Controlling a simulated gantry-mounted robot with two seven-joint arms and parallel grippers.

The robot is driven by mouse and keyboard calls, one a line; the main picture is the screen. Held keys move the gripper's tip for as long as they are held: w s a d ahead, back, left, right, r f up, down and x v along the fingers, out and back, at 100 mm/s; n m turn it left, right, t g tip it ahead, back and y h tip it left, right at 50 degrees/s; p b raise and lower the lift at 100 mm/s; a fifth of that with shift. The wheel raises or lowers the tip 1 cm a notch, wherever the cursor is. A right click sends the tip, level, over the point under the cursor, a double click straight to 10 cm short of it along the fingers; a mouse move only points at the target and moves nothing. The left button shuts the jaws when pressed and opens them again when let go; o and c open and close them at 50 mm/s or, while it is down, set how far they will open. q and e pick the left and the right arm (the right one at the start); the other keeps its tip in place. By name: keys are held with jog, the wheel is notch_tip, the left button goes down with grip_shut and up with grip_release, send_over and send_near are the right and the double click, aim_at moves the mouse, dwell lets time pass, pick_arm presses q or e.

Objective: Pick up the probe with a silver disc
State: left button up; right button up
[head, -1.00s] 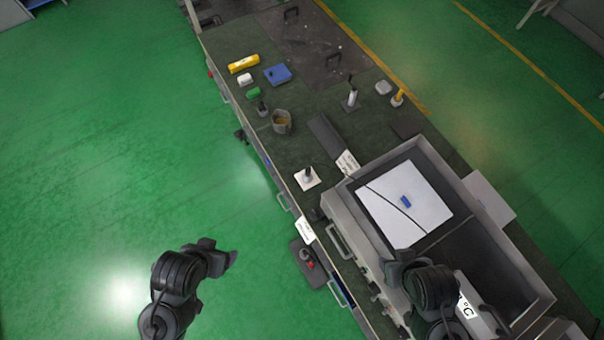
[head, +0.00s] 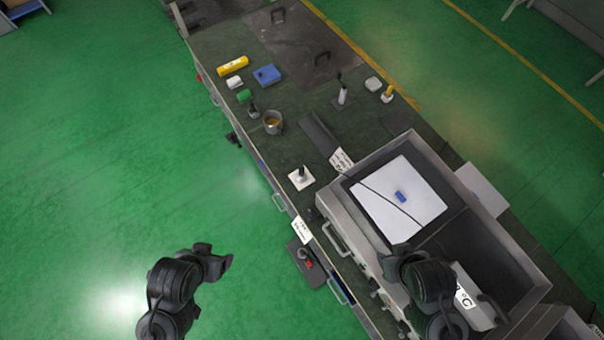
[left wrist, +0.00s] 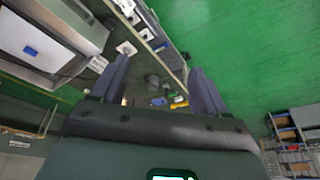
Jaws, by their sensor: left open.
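Several small upright probe-like tools stand on the dark green bench top. One is a dark-handled tool (head: 301,173) on a white square; another has a pale body and dark top (head: 342,95); a third is yellow on a pale base (head: 387,94); a short dark one (head: 253,110) stands near the cup. They are too small to tell which has a silver disc. My left gripper (head: 222,258) is over the green floor, left of the bench and apart from everything. In the left wrist view its fingers (left wrist: 158,88) are spread and empty. My right gripper (head: 396,257) is above the heating box; its jaws are unclear.
The large grey heating box (head: 350,212) holds a white sheet with a blue block (head: 401,196). A metal cup (head: 272,122), a blue box (head: 267,75), a yellow cylinder (head: 233,66) and a dark strip (head: 318,130) are on the bench. The floor left is free.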

pick_arm(q)
jog(key=shift+d, duration=0.1)
jog(key=c, duration=0.3)
dwell(0.3)
